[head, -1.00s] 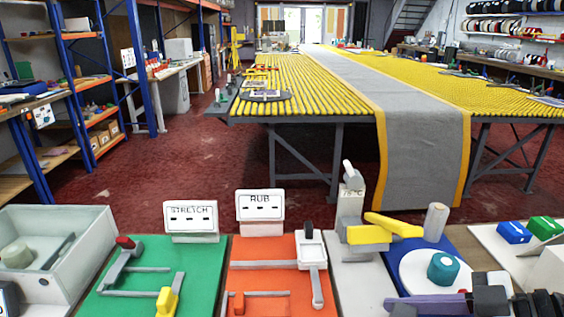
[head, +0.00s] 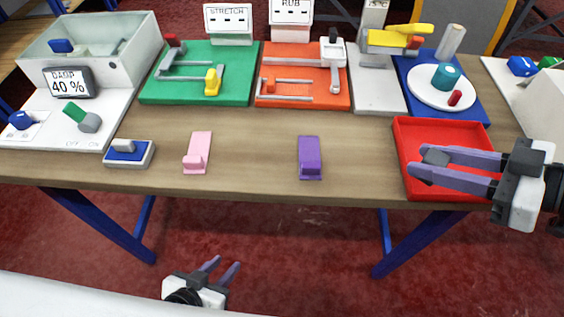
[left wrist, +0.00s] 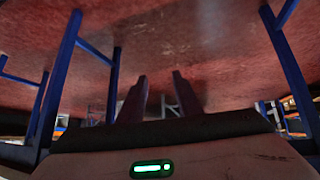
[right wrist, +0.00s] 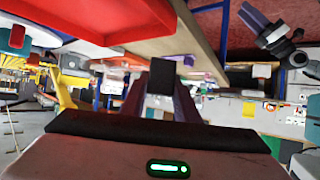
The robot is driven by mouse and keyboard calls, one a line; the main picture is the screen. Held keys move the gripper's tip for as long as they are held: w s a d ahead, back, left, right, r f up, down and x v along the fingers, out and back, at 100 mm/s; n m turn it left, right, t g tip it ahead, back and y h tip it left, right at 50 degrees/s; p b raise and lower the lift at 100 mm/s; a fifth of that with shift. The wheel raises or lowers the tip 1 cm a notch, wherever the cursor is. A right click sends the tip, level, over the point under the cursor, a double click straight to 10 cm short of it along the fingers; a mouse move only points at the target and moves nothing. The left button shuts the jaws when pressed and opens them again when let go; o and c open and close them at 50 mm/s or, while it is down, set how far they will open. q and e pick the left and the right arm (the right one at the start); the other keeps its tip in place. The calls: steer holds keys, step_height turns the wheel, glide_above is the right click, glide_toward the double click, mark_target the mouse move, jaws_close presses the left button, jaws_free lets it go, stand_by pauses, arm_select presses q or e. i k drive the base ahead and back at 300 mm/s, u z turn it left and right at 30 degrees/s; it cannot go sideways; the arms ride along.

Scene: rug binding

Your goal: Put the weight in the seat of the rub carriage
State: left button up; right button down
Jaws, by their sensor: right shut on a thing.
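My right gripper (head: 438,166) is shut on a small dark grey block, the weight (head: 436,156), held over the red tray (head: 405,172) at the right front of the table. The weight also shows between the fingertips in the right wrist view (right wrist: 163,76). The rub carriage (head: 334,52) is a white square holder with a raised rim and a grey arm, on the right part of the orange board (head: 293,75) under the RUB sign. A black knob stands at its back edge. My left gripper (head: 224,270) is open and empty, below the table's front edge.
Left of the orange board is the green stretch board (head: 240,60). To its right are a grey stand with a yellow lever (head: 395,40) and a blue board with a white disc (head: 418,88). Pink (head: 198,150) and purple (head: 310,155) pieces lie in front, with bare wood around them.

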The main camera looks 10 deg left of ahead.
mark_target(334, 54)
steer(key=z, duration=2.55)
steer(key=k, duration=1.35)
steer(key=u, duration=2)
steer(key=i, duration=0.5)
steer(key=z, duration=0.05)
